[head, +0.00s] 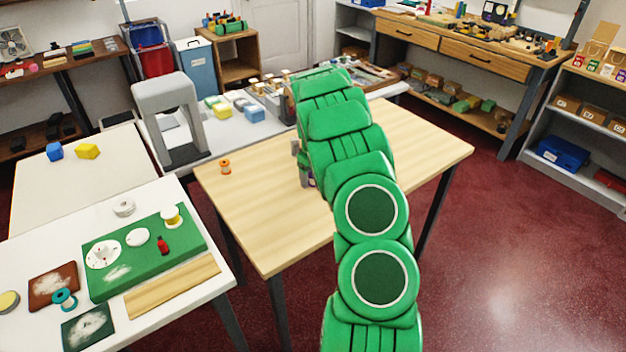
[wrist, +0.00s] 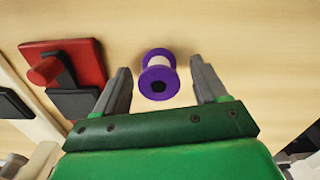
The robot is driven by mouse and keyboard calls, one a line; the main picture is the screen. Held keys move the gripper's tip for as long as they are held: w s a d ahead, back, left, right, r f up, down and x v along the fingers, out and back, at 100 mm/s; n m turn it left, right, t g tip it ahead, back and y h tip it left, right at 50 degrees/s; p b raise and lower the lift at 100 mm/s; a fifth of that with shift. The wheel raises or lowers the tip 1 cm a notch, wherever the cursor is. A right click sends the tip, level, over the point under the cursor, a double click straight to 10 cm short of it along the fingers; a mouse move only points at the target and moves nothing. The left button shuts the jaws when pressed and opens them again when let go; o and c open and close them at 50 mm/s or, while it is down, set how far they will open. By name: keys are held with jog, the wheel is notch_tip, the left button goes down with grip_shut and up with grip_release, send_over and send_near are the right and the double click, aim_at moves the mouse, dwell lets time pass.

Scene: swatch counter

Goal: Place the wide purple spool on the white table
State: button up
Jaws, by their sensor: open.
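The purple spool (wrist: 159,82) stands on the light wooden table (head: 255,210), with purple flanges and a pale core. In the head view only a purple sliver (head: 312,183) shows beside my arm. My gripper (wrist: 160,66) is open, its two grey fingers on either side of the spool with a gap on each side. In the head view my gripper (head: 300,166) is mostly hidden by my green arm. A white table (head: 60,233) stands at the front left, holding a green board, discs and small spools.
An orange spool (head: 225,167) stands on the wooden table's left part. A red block-like object (wrist: 65,68) with black parts lies left of the gripper in the wrist view. A cream-white table (head: 70,190) with blue and yellow blocks and a grey stool (head: 170,100) stand further back.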

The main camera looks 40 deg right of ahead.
jog(key=shift+c, duration=0.3)
jog(key=c, duration=1.1)
jog(key=shift+c, duration=0.2)
jog(key=shift+r, duration=0.2)
jog(key=shift+r, duration=0.25)
notch_tip(320, 180, up, 2)
jog(key=shift+r, duration=0.15)
jog(key=s+a+r, duration=0.6)
jog(key=s+r, duration=0.4)
jog(key=s, duration=0.2)
jog(key=shift+s+a, duration=0.15)
jog(key=shift+a, duration=0.25)
